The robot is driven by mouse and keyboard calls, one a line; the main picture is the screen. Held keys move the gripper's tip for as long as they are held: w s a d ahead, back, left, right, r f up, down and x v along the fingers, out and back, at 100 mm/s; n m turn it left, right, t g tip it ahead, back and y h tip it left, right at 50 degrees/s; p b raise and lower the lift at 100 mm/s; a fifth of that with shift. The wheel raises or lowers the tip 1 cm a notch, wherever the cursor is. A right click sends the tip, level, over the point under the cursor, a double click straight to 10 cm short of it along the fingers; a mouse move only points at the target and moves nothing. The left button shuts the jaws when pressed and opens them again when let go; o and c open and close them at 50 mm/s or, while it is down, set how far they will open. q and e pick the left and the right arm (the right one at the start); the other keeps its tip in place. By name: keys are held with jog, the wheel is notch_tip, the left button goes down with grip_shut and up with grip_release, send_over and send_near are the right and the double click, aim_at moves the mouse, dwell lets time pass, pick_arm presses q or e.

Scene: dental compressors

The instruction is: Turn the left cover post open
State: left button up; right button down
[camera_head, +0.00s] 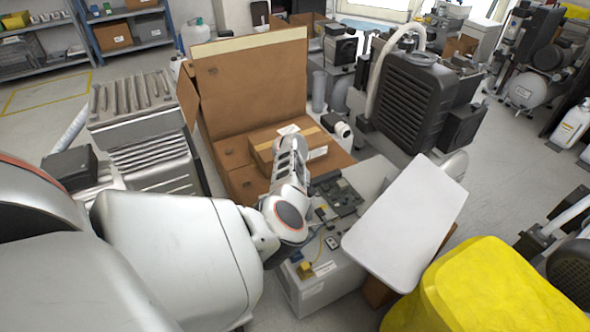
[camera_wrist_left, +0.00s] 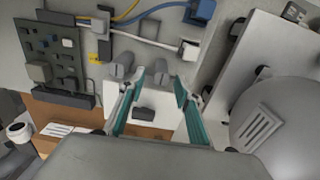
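Two short grey posts stand side by side on the pale housing in the left wrist view: the left post (camera_wrist_left: 122,65) and the right post (camera_wrist_left: 160,69). My left gripper (camera_wrist_left: 160,80) is open, its teal-lined fingers apart and empty. The right post shows between the fingertips; the left post shows just outside the left fingertip. I cannot tell whether either finger touches a post. In the head view, my left arm reaches over the pale housing (camera_head: 318,287); its wrist hides the gripper, and I cannot make out the posts. My right gripper is not in view.
A green circuit board (camera_head: 342,194) and blue and yellow connectors (camera_wrist_left: 203,10) lie near the posts. A white panel (camera_head: 405,220) leans right of the housing. An open cardboard box (camera_head: 255,85) stands behind, a yellow cover (camera_head: 495,292) at lower right.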

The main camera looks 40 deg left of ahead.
pick_arm(q)
jog(key=f, duration=0.1)
jog(key=f+b, duration=0.1)
jog(key=f, duration=0.2)
jog(key=shift+s+f, duration=0.2)
jog(key=shift+s, duration=0.2)
jog(key=shift+w+f+b, duration=0.15)
jog(key=shift+f+b, duration=0.35)
jog(key=shift+b, duration=0.1)
jog(key=shift+w+r, duration=0.15)
jog(key=shift+w, duration=0.05)
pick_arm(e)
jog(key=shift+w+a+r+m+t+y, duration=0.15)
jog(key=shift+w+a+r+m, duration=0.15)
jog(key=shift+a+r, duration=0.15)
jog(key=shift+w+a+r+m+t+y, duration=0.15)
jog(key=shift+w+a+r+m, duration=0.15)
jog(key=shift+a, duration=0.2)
pick_arm(q)
grip_shut()
